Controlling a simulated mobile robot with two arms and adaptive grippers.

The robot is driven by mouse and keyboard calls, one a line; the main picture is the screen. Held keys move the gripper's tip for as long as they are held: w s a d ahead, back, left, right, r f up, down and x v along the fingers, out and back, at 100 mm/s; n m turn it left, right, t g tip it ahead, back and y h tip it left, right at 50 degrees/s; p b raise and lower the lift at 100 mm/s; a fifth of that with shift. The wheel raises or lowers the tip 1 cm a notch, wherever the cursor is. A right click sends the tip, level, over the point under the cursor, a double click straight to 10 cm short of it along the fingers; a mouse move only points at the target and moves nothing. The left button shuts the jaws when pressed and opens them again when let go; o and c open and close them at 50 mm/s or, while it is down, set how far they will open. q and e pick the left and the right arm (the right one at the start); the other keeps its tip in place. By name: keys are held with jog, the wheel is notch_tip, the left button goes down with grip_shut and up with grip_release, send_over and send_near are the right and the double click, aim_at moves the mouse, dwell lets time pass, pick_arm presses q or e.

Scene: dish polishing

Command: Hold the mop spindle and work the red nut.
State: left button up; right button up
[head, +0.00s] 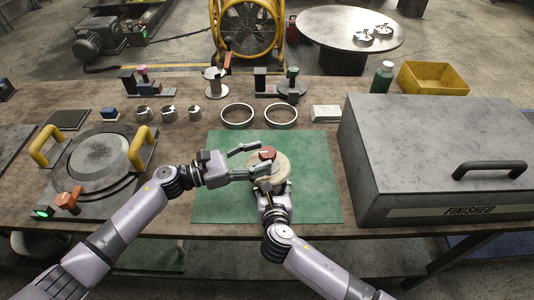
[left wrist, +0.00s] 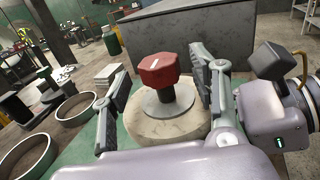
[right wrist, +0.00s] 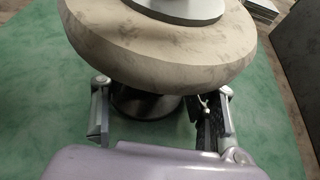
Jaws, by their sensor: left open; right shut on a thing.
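The red nut (head: 267,153) sits on top of a pale round mop (head: 283,168) over the green mat. In the left wrist view the red nut (left wrist: 158,70) stands above a grey washer (left wrist: 168,102) on the mop (left wrist: 150,128). My left gripper (head: 263,159) is open, with one finger on each side of the nut and gaps showing. My right gripper (head: 272,188) is shut on the mop spindle below the mop. In the right wrist view the dark spindle (right wrist: 146,104) shows between the fingers; the mop's underside hides its upper part.
The green mat (head: 215,200) has free room around the mop. Two metal rings (head: 237,116) lie behind it. A large grey box marked FINISHED (head: 430,140) stands at the right. A round fixture with yellow handles (head: 98,157) is at the left.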

pick_arm(q)
jog(key=shift+x, duration=1.5)
jog(key=c, duration=1.2)
jog(key=shift+w+m+g, duration=0.1)
jog(key=shift+m+g, duration=0.3)
jog(key=shift+g, duration=0.2)
jog(key=m+g+h, duration=0.1)
jog(key=m+g, duration=0.1)
jog(key=g, duration=0.1)
jog(key=shift+f+m+g, duration=0.1)
jog(key=shift+m+g, duration=1.4)
jog(key=shift+g, duration=0.9)
jog(key=shift+m+g, duration=0.3)
jog(key=shift+g, duration=0.2)
